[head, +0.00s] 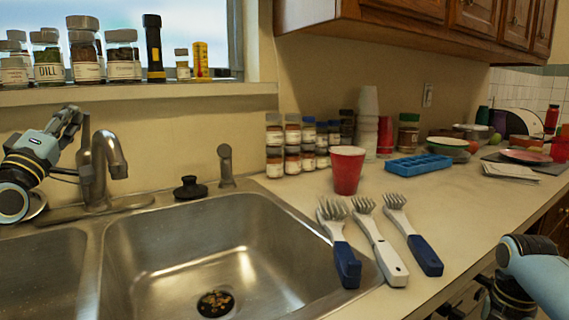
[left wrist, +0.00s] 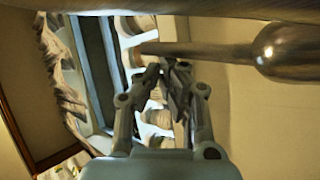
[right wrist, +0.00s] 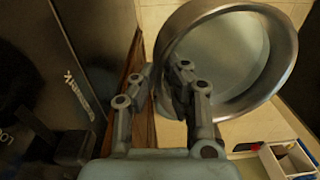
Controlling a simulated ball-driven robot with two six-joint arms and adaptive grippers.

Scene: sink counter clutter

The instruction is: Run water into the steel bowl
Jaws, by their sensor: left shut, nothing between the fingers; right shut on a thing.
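The steel faucet (head: 108,150) stands behind the sink divider, its spout curving over the right basin (head: 150,262). No stream shows below the spout. My left gripper (head: 74,118) is beside and above the faucet body, shut and empty. In the left wrist view its closed fingers (left wrist: 168,82) are just below a metal rod with a rounded end (left wrist: 285,50), which looks like the faucet lever; contact cannot be told. The steel bowl (right wrist: 272,92) shows only in the right wrist view. My right gripper (right wrist: 176,88) is shut on its rim.
Several brushes with blue or white handles (head: 390,262) lie at the basin's right edge. A red cup (head: 347,170) and a blue tray (head: 418,166) stand on the counter. A black stopper (head: 190,188) is behind the basin. Spice jars (head: 87,60) line the sill.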

